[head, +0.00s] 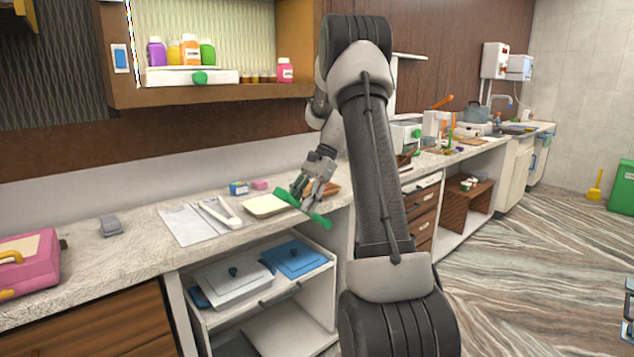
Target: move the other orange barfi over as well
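My gripper (309,194) is over the front edge of the counter, with its fingers pointing down. It appears shut on a green utensil (319,221), which looks like a spatula. The utensil slants across the counter edge; its left end is over a cream-coloured tray (264,206). A brown board or tray (332,188) is partly hidden behind my gripper and arm. I cannot make out any orange barfi; pieces may be too small or hidden behind the gripper.
White paper with a white utensil (222,212) lies left of the cream tray. A pink case (27,262) and grey object (110,226) are farther left. Lidded containers (232,276) sit on the shelf below.

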